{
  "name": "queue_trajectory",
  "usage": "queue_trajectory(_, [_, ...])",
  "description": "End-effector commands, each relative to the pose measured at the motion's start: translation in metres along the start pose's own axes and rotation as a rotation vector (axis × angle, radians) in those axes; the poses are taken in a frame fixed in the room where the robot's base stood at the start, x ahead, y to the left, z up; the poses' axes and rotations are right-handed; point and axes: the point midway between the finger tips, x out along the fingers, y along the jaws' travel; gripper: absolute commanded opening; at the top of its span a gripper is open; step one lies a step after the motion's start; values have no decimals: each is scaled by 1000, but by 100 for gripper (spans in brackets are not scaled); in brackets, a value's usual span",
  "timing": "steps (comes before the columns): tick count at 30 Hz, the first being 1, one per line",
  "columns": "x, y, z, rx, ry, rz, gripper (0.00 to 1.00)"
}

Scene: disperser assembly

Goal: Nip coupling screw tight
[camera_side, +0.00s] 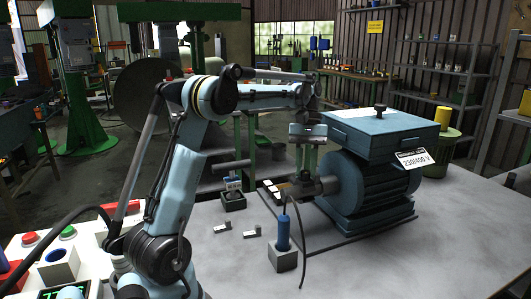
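The blue-grey motor (368,187) lies on its base plate right of centre, with a teal box on top. The grey coupling (325,185) sits at the motor's left end, on its shaft side. The coupling screw is too small to make out. My gripper (306,176) points down just above and left of the coupling. A gap shows between its fingers higher up, but the tips blend into the grey parts there. I cannot tell whether it holds anything or touches the coupling. A blue-handled tool (283,231) stands upright in a grey block (284,259) in front.
A dark open box (233,201) and two small metal pieces (222,226) (252,232) lie on the grey bench (400,262) left of the motor. A dark cable hangs beside the blue-handled tool. A green-yellow bin (437,160) stands behind right. The bench's front right is clear.

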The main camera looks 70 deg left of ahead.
Motion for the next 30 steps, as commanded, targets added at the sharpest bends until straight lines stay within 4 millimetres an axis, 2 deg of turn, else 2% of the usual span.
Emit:
queue_trajectory(1, [0, 0, 0, 1, 1, 1, 34])
queue_trajectory(5, [0, 0, 0, 1, 1, 1, 52])
queue_trajectory(13, [-1, 2, 0, 2, 2, 4, 52])
queue_trajectory(17, [-8, 2, -1, 2, 3, 5, 52])
queue_trajectory(30, [-58, -1, 0, -3, -1, -1, 52])
